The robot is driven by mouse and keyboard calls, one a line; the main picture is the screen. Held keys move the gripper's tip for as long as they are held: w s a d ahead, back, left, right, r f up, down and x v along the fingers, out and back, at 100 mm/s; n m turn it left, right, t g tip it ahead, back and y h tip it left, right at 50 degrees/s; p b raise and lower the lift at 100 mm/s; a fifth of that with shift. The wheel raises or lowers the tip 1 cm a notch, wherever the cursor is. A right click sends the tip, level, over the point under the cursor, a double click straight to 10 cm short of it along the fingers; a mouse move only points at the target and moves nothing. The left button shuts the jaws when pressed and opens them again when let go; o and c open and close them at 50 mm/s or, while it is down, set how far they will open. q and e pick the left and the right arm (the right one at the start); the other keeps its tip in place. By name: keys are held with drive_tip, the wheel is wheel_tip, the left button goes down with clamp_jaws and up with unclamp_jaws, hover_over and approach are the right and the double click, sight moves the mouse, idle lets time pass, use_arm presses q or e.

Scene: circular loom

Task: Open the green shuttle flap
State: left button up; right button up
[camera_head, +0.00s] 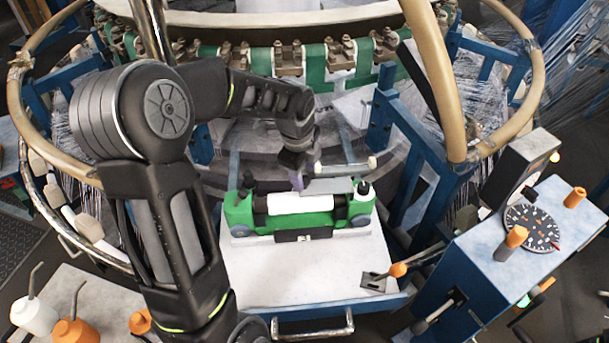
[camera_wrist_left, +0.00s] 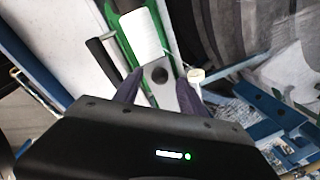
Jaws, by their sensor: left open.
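The green shuttle (camera_head: 240,212) lies lengthwise on a white-topped stand, with a white roll (camera_head: 300,203) along its middle and black knobs at both ends. In the left wrist view the white roll (camera_wrist_left: 143,35) and green shuttle body (camera_wrist_left: 187,97) show ahead of the fingers. I cannot clearly tell the flap from the body. My left gripper (camera_head: 299,182) is above the shuttle's back side, pointing down. In the left wrist view its purple fingers (camera_wrist_left: 160,80) are apart with nothing clearly held between them; contact with the shuttle cannot be told. My right gripper is out of view.
The white-topped stand (camera_head: 260,285) has a small orange-knobbed lever (camera_head: 397,270) at front right. A blue control box (camera_head: 500,270) with a dial stands right. The loom's wooden ring (camera_head: 440,70) and green band (camera_head: 310,60) rise behind. Orange and white bottles stand front left.

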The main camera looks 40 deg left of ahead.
use_arm(q)
drive_tip(key=shift+w+f, duration=0.15)
drive_tip(key=shift+f, duration=0.8)
drive_tip(key=shift+c, duration=0.5)
clamp_jaws()
